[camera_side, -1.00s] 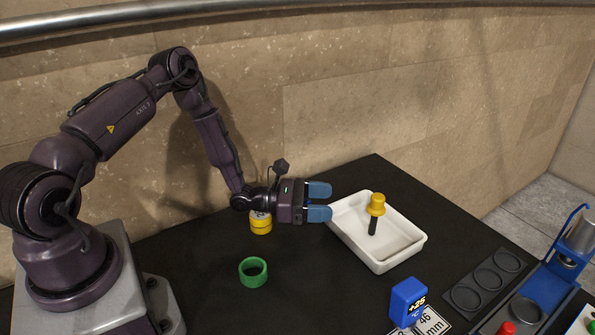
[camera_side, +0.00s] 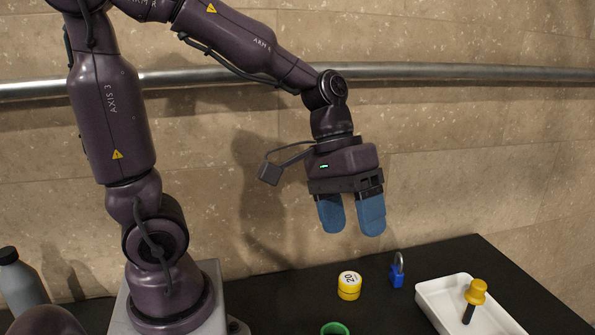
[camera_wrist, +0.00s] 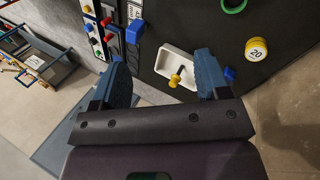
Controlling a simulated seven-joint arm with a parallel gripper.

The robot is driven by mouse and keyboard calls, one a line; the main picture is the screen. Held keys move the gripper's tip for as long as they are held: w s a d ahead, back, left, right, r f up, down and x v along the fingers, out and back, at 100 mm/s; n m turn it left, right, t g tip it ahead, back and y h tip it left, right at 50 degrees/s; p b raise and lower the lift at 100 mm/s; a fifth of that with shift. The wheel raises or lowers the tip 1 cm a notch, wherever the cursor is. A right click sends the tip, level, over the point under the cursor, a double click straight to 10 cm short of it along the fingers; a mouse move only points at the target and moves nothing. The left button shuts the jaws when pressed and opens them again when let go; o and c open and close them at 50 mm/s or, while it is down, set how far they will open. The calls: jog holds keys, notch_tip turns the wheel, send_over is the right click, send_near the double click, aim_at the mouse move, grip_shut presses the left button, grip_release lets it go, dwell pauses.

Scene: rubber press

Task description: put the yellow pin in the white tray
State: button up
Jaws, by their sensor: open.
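The yellow pin (camera_side: 476,291) has a rounded yellow head and a dark shaft. It is inside the white tray (camera_side: 437,298), its shaft down and slightly tilted. In the wrist view, the pin (camera_wrist: 176,79) is also within the walls of the white tray (camera_wrist: 179,53). My gripper (camera_side: 353,230) is raised well above the table, to the left of the tray in the side view, with its blue fingers apart and nothing between them. In the wrist view its fingers (camera_wrist: 160,62) stand wide on either side of the tray, which lies far below.
A yellow cylinder marked 20 (camera_side: 349,290) and a blue padlock (camera_side: 397,274) stand left of the tray. A green ring (camera_side: 335,328) is at the lower picture edge. In the wrist view, a blue block (camera_wrist: 134,32) and a panel with buttons (camera_wrist: 103,32) lie left of the tray.

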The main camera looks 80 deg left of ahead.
jog(key=s+a+r+m+t+y, duration=0.4)
jog(key=s+r, duration=0.1)
jog(key=s, duration=0.1)
jog(key=shift+a+r+y, duration=0.15)
jog(key=shift+a+y, duration=0.25)
